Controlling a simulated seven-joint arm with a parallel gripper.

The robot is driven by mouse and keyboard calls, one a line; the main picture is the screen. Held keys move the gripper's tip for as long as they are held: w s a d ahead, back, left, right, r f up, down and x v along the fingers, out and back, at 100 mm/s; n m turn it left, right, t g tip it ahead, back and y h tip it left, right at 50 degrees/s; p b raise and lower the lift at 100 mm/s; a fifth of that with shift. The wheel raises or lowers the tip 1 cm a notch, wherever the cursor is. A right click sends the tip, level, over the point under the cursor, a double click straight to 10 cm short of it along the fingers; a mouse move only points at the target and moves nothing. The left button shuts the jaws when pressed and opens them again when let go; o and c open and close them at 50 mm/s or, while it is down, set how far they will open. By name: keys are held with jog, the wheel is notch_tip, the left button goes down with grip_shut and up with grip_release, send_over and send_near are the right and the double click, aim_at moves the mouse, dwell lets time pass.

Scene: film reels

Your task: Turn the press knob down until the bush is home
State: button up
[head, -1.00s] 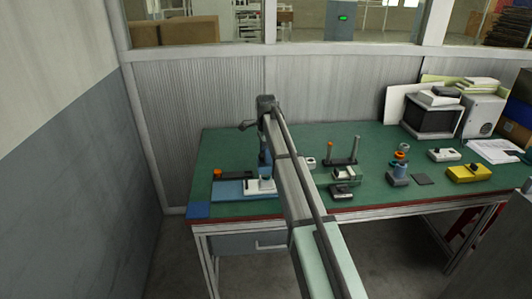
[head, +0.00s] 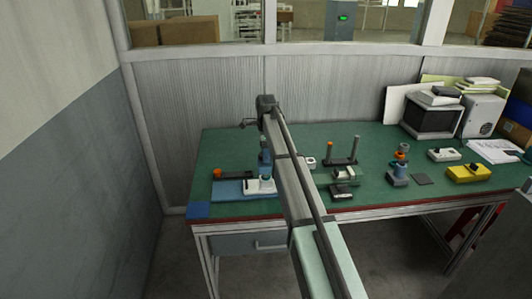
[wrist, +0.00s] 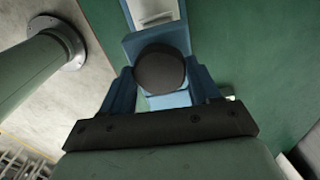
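The press knob (wrist: 160,70) is a dark round disc in the wrist view. My gripper (wrist: 160,78) has one blue finger on each side of it, and both fingertips appear to meet its rim, so it looks shut on the knob. Below it, parts of the blue press and a pale block (wrist: 155,12) show. In the head view the press has a blue base (head: 229,189) with a white block (head: 262,186) at the left of the green bench. My gripper (head: 264,165) is over that block. The bush cannot be made out.
A black piece with an orange knob (head: 218,173) lies behind the base. Right of my arm stand a post stand (head: 342,161), a grey-and-orange device (head: 399,172) and a yellow box (head: 467,173). A monitor (head: 431,118) is farther back. The bench's (head: 236,145) back left is clear.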

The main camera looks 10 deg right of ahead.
jog(key=o, duration=0.4)
jog(key=shift+o, duration=0.2)
notch_tip(320, 180, up, 14)
dwell(0.5)
jog(key=shift+f, duration=0.1)
